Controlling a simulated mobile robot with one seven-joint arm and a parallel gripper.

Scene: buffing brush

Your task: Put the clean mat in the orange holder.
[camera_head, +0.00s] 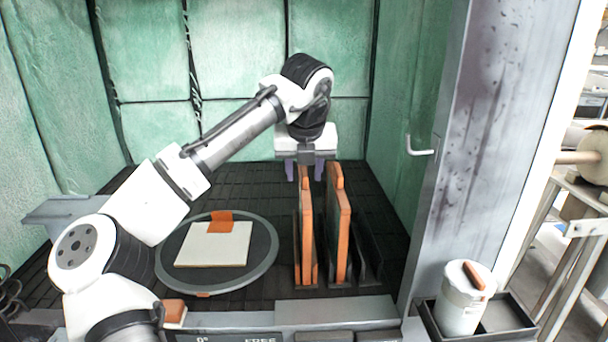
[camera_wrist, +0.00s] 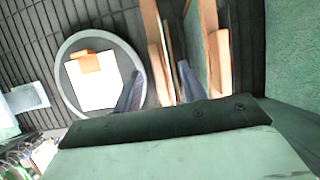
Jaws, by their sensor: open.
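A cream square mat (camera_head: 213,246) with an orange tab (camera_head: 221,222) at its back edge lies flat on a round grey turntable (camera_head: 268,262). In the wrist view the mat (camera_wrist: 92,82) is left of my fingers. Orange upright panels (camera_head: 340,235), which look like the orange holder, stand in a dark rack to the right of the turntable. My gripper (camera_head: 304,172) is open, pointing down over the back end of the left panel (camera_head: 306,235). In the wrist view part of the orange holder (camera_wrist: 155,50) shows between or just behind the fingers; contact cannot be told.
Green padded walls (camera_head: 240,130) enclose the booth at the back and sides. A grey post (camera_head: 480,130) with a white hook (camera_head: 420,147) stands at the right. A white canister (camera_head: 460,305) sits in a dark tray at the front right. The ribbed floor behind the turntable is clear.

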